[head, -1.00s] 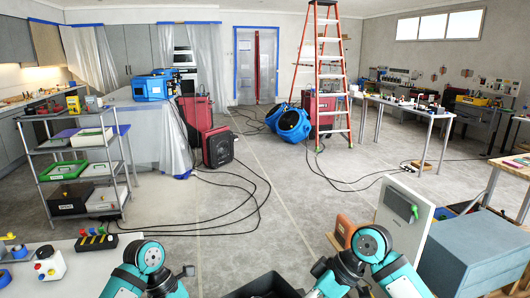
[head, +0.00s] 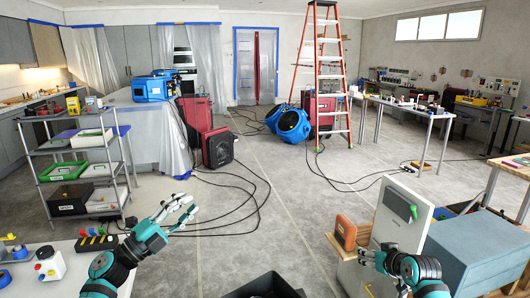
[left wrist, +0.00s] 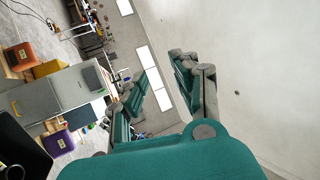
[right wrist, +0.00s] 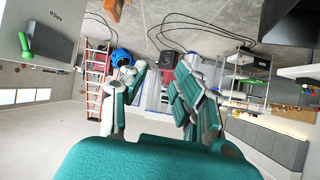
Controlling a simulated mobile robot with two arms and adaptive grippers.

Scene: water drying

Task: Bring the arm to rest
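My left gripper (head: 182,212) is raised above the floor in front of the table at the lower left, with its fingers pointing up and to the right. In the left wrist view its two teal fingers stand apart with nothing between them. My right gripper (head: 364,259) is at the lower right, in front of the white cabinet with a green handle (head: 399,213). It is partly hidden by its own wrist in the head view. In the right wrist view its fingers (right wrist: 153,78) are apart and empty. Neither gripper is seen touching anything.
A metal shelf with trays (head: 82,170) stands at the left, above a table with small items (head: 60,272). An orange case (head: 345,233) stands beside the white cabinet, and a blue-grey cabinet (head: 478,250) is at the right. A dark bin (head: 268,286) is at the bottom centre. The middle floor is open, with cables.

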